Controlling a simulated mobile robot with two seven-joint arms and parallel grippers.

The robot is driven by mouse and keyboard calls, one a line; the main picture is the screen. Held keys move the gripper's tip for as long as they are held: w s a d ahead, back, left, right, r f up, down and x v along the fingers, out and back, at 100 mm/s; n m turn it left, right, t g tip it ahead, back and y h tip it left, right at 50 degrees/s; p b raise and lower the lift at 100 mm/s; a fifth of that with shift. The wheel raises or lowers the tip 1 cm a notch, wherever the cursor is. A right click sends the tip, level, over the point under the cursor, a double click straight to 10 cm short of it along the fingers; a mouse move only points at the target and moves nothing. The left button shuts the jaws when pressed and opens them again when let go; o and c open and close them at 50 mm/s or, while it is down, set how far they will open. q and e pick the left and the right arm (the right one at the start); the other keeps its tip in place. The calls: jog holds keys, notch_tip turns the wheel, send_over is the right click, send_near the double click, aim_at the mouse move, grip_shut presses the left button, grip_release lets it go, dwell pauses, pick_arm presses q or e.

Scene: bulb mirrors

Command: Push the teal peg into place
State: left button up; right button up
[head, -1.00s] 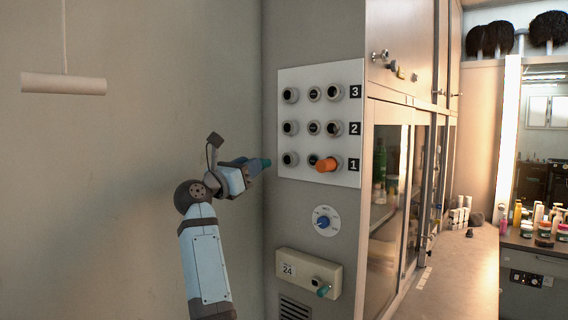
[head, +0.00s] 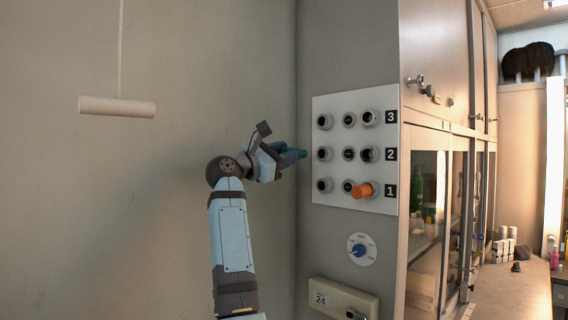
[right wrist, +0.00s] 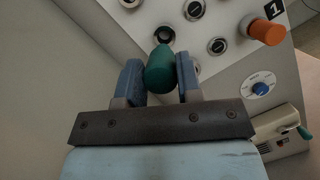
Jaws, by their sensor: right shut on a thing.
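My right gripper (head: 290,157) is at the left edge of the white panel (head: 357,110) in the head view. It is shut on the teal peg (head: 302,153), whose end points toward the panel. In the right wrist view the teal peg (right wrist: 160,70) sits between the two blue fingers (right wrist: 158,80). The panel has rows of sockets marked 1, 2 and 3. The peg is level with row 2 in the head view. My left gripper is not in view.
An orange peg (head: 362,190) sticks out at the right of row 1. A blue dial (head: 361,249) is below the panel. A box marked 24 (head: 342,296) is lower, with another teal peg (right wrist: 304,133). A hanging bar (head: 117,106) is at left. Cabinets stand at right.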

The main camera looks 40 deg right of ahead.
aim_at(300, 154)
jog(key=shift+f, duration=0.1)
jog(key=shift+b, duration=0.3)
jog(key=shift+d, duration=0.2)
jog(key=shift+w+d, duration=0.15)
jog(key=shift+d, duration=1.2)
jog(key=shift+w+d, duration=0.15)
jog(key=shift+d, duration=1.15)
jog(key=shift+w+d, duration=0.15)
jog(key=shift+d, duration=1.9)
jog(key=o, duration=1.5)
jog(key=shift+a, duration=0.2)
jog(key=shift+b+v, duration=1.05)
jog(key=shift+v, duration=1.8)
